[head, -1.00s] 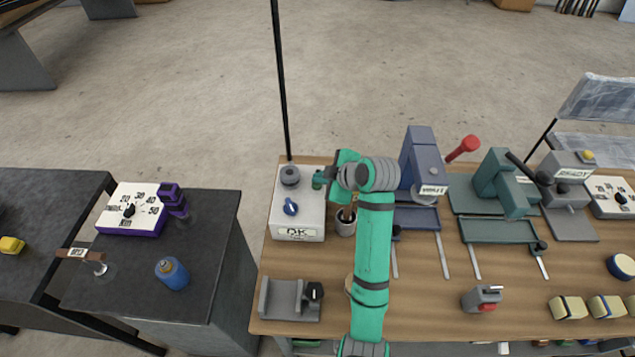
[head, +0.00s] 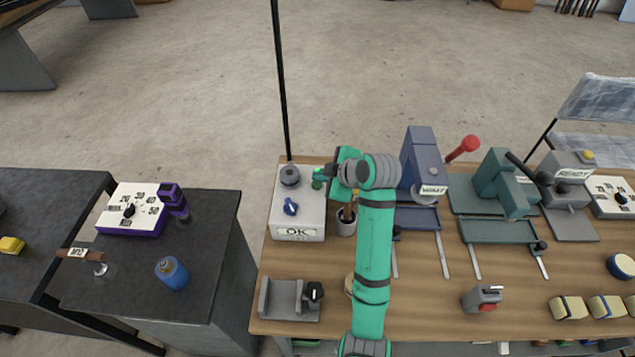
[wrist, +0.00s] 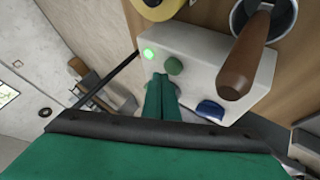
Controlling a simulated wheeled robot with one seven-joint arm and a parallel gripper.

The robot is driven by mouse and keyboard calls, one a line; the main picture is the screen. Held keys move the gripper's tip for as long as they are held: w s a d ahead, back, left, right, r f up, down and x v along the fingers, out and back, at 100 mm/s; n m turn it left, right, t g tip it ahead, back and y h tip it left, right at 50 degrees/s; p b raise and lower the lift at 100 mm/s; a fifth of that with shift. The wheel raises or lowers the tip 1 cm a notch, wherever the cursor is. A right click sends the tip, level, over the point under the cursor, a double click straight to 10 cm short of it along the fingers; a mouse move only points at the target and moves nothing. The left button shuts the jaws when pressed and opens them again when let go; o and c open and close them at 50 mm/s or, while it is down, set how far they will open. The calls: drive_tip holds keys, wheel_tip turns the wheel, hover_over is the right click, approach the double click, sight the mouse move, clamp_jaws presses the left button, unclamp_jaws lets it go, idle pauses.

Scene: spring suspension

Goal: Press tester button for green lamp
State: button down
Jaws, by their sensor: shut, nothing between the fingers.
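The tester is a white box (head: 310,215) with an "OK" label (head: 297,233) at the back left of the wooden bench. In the wrist view, the box (wrist: 205,65) carries a small, brightly lit green lamp (wrist: 149,54) and a darker round green button (wrist: 174,65) beside it. A blue knob (head: 290,207) is on its top and also shows in the wrist view (wrist: 210,110). My gripper (wrist: 161,78) is shut and empty, its green fingertips close to the button; whether they touch it cannot be told. In the head view, my wrist partly hides this area.
A dark round knob (head: 290,175) stands on the tester's back left corner. A cup (head: 346,226) with a wooden-handled tool (wrist: 247,60) stands close to the right of the tester. A blue press (head: 421,165) is further right. A grey cradle (head: 285,298) stands in front.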

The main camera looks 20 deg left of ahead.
sight(320, 186)
drive_tip(key=shift+r, duration=0.25)
drive_tip(key=shift+r, duration=0.1)
drive_tip(key=shift+r, duration=2.4)
